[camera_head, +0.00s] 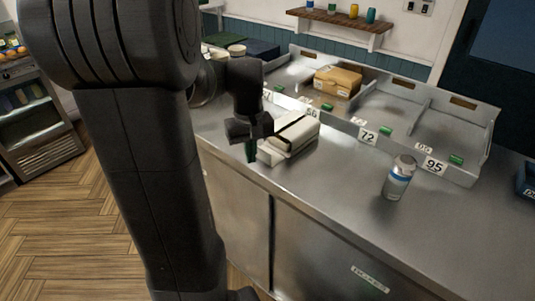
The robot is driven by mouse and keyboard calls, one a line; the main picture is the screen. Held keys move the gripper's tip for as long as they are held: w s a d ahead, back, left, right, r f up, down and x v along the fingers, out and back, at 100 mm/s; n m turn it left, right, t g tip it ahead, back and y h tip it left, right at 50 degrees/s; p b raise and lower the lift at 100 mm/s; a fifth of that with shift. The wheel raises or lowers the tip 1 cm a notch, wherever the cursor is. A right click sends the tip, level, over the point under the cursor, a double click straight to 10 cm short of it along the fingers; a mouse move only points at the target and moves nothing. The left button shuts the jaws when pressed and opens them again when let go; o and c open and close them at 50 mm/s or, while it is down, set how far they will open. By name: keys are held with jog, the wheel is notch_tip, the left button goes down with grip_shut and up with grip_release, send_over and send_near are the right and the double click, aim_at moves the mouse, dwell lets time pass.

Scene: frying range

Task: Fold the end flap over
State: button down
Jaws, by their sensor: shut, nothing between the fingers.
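A pale cream box (294,132) lies on the steel counter, with a dark strip along its top. Its near end, at the lower left, shows a pale edge low down; I cannot tell the exact angle of the end flap from here. My gripper (251,152) is pointed down just left of the box's near end, with its fingers shut and empty. It is close to the box, but I cannot tell whether they touch. My arm hides part of the counter to the left.
Behind is a divided metal bin (440,125) with number tags, holding a brown carton (338,81). The counter between box and bottle is clear.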

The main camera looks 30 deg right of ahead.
jog(key=shift+f, duration=0.25)
jog(key=shift+f+b, duration=0.7)
jog(key=shift+f, duration=0.2)
jog(key=shift+r+p, duration=1.65)
jog(key=shift+r, duration=0.1)
jog(key=shift+w+d+r+p, duration=0.2)
jog(key=shift+d+p, duration=0.15)
jog(key=shift+d, duration=0.25)
jog(key=shift+w+d+r+p, duration=0.25)
jog(key=shift+d+p, duration=0.15)
jog(key=shift+d, duration=0.2)
jog(key=shift+w+d+r+p, duration=0.2)
jog(key=shift+d+p, duration=0.15)
jog(key=shift+d, duration=0.25)
jog(key=shift+r, duration=0.1)
jog(key=shift+w+d+r+p, duration=0.25)
jog(key=shift+d+r+p, duration=0.25)
jog(key=shift+d+p, duration=0.25)
jog(key=shift+w+d+r+p, duration=0.25)
jog(key=shift+d+r+p, duration=0.2)
jog(key=shift+d+p, duration=0.25)
jog(key=shift+d, duration=0.2)
